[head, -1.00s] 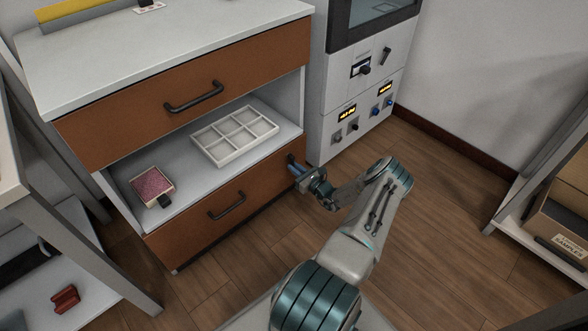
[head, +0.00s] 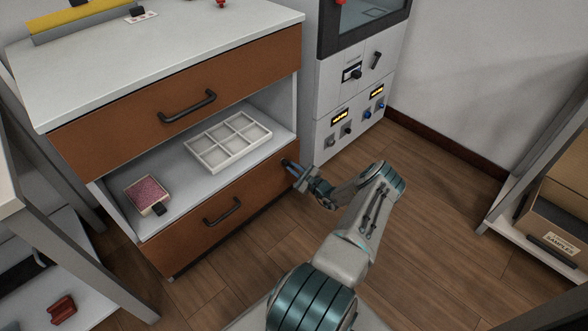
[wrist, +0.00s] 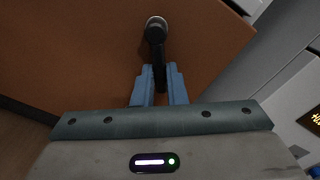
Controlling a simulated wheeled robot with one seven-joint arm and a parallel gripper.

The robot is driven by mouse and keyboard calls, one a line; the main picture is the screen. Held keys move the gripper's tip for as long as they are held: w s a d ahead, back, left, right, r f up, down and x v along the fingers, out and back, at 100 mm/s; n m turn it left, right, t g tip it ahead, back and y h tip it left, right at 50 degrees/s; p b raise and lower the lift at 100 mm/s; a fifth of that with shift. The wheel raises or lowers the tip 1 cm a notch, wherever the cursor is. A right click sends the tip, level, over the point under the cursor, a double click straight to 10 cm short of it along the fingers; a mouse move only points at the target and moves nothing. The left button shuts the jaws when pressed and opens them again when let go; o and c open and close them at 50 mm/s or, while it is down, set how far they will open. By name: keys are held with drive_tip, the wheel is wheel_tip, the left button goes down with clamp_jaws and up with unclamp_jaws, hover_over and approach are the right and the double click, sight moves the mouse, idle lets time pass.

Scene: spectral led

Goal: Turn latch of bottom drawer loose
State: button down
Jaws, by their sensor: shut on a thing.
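The bottom drawer (head: 197,233) is a brown front with a dark bar handle (head: 222,211). Its face looks closed in the cabinet. The latch (wrist: 155,38) is a dark lever on a round pale pivot, on the drawer face. In the head view the latch (head: 286,162) is at the drawer's upper right corner, small and partly hidden by my gripper (head: 294,170). In the wrist view my gripper (wrist: 161,86) has its blue fingers on both sides of the lever's free end, shut on it. The lever runs from the pivot down between the fingers.
An open shelf above the drawer holds a white divided tray (head: 228,142) and a small box with a pinkish top (head: 147,194). A grey instrument cabinet (head: 350,105) stands close on the right. The wooden floor (head: 420,210) right of my arm is clear.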

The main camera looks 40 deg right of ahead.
idle(0.4)
drive_tip(key=c, duration=1.5)
unclamp_jaws()
drive_tip(key=shift+o, duration=0.2)
drive_tip(key=s+d+p, duration=0.1)
drive_tip(key=s+p, duration=0.3)
drive_tip(key=s, duration=0.9)
drive_tip(key=shift+s, duration=0.4)
